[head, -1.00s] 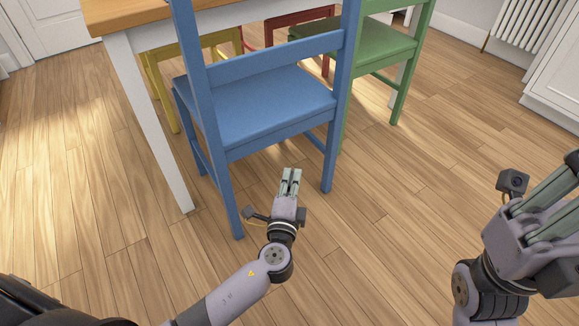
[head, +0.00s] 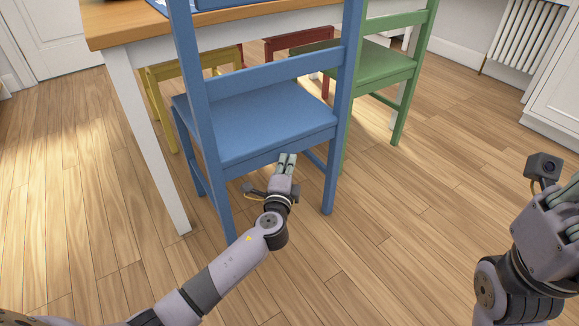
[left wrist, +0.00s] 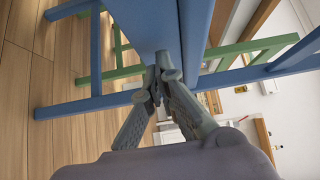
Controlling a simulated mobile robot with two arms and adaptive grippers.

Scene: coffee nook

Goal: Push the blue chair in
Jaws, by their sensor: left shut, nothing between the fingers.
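The blue chair (head: 255,118) stands upright at the white-legged table (head: 145,130), its backrest towards me and part of its seat outside the tabletop. My left gripper (head: 287,160) is shut and empty, with its fingertips just at the chair seat's near edge, between the two near legs. In the left wrist view the shut fingertips (left wrist: 162,68) are close to the blue chair (left wrist: 147,22); I cannot tell whether they touch it. My right gripper (head: 570,195) is at the right edge, partly cut off, away from the chair.
A green chair (head: 375,65) stands close by on the right. A yellow chair (head: 165,72) and a red chair (head: 298,42) show behind the blue one. A radiator (head: 518,40) and white cabinet (head: 560,85) line the right wall. The wooden floor (head: 75,200) at left is clear.

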